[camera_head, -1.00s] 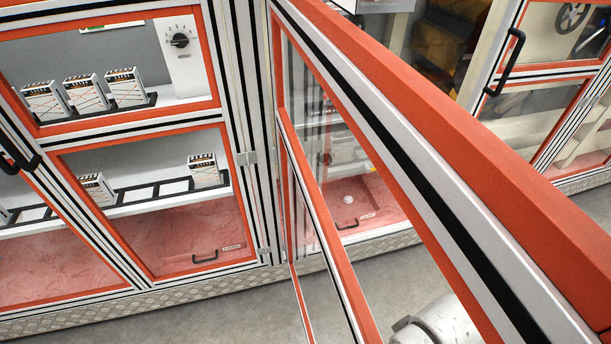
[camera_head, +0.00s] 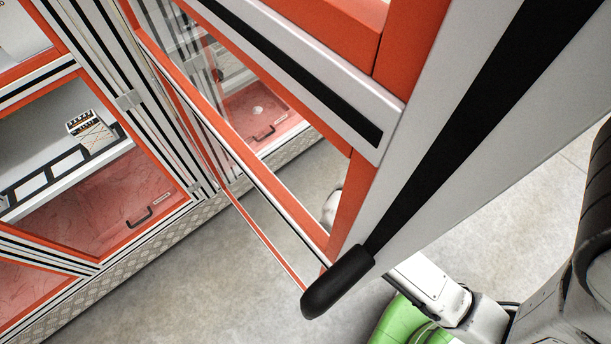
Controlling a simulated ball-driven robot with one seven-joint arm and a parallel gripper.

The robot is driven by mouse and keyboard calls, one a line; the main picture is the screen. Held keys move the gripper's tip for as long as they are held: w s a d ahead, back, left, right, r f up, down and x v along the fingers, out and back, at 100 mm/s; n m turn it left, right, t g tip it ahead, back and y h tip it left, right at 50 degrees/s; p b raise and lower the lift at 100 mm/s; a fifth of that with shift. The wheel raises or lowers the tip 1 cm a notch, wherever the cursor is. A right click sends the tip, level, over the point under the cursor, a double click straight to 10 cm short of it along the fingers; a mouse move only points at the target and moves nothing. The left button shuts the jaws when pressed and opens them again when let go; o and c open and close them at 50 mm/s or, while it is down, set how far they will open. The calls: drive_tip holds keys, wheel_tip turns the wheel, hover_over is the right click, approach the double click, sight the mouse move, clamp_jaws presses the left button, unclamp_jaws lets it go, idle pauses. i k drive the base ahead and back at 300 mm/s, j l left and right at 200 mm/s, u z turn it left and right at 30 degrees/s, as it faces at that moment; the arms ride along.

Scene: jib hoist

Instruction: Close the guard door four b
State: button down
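The guard door (camera_head: 475,120) stands open and reaches from the machine toward me. It has an orange and silver frame with a black stripe and clear panes, and it fills the middle and upper right of the head view. A black handle (camera_head: 338,282) sits at its near lower edge. I cannot read a number on the door. White links of my arm (camera_head: 430,283) show at the lower right, partly behind the door frame. A small pale rounded part shows behind the door; I cannot tell what it is. My gripper's fingers are not visible.
The machine enclosure (camera_head: 130,99) stands at the left, with a shelf holding a small printed box (camera_head: 90,130) and a pink-floored bay with a black handle (camera_head: 140,217). A tread-plate plinth runs along its base. Grey floor (camera_head: 230,290) is clear below the door.

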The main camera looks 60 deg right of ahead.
sight(437, 108)
drive_tip(key=k, duration=0.45)
drive_tip(key=j+u, duration=0.35)
drive_tip(key=j, duration=0.55)
drive_tip(key=i+j+u, duration=0.2)
drive_tip(key=i+j, duration=0.1)
drive_tip(key=i, duration=0.05)
